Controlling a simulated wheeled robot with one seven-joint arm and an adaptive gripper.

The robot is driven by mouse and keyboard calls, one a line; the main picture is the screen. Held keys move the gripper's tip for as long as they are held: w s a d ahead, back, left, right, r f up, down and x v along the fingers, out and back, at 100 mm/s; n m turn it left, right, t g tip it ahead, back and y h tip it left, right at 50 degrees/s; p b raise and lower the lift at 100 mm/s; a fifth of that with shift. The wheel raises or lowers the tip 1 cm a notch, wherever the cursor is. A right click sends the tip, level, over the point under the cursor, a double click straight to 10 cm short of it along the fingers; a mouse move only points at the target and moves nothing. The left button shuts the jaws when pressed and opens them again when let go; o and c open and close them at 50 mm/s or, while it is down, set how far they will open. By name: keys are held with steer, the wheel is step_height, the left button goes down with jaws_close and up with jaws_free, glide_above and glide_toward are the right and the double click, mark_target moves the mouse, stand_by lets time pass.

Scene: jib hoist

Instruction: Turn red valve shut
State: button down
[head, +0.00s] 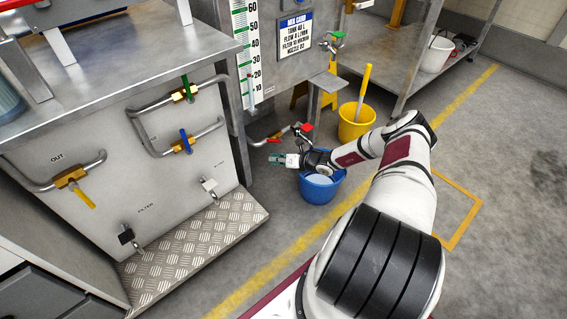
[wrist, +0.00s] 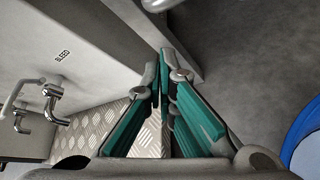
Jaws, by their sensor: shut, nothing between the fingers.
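The red valve (head: 305,128) shows in the head view as a small red part near the end of a metal pipe low beside the tank stand. A second small red patch shows on the pipe just left of it; I cannot tell how the two join. My gripper (head: 276,160) is just below and left of the red valve, apart from it, pointing left toward the bench. In the wrist view my gripper (wrist: 162,72) has its teal-padded fingers brought together at the tips, with nothing between them. The red valve does not show in the wrist view.
A blue bucket (head: 320,187) stands under my wrist and also shows in the wrist view (wrist: 304,140). A yellow bucket (head: 356,122) with a handle stands behind. The bench front carries green-handled (head: 186,87), blue-handled (head: 185,140) and yellow-handled (head: 82,196) valves. A tread-plate step (head: 200,245) juts out below.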

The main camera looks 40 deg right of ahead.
mark_target(273, 141)
steer(key=shift+w+d+r+b, duration=0.4)
steer(key=shift+w+r+b, duration=0.2)
steer(key=shift+w, duration=0.15)
steer(key=shift+w+d+r+b, duration=0.35)
steer(key=shift+w+r+b, duration=0.15)
steer(key=shift+w, duration=0.2)
steer(key=shift+r+p, duration=0.15)
steer(key=shift+p, duration=0.2)
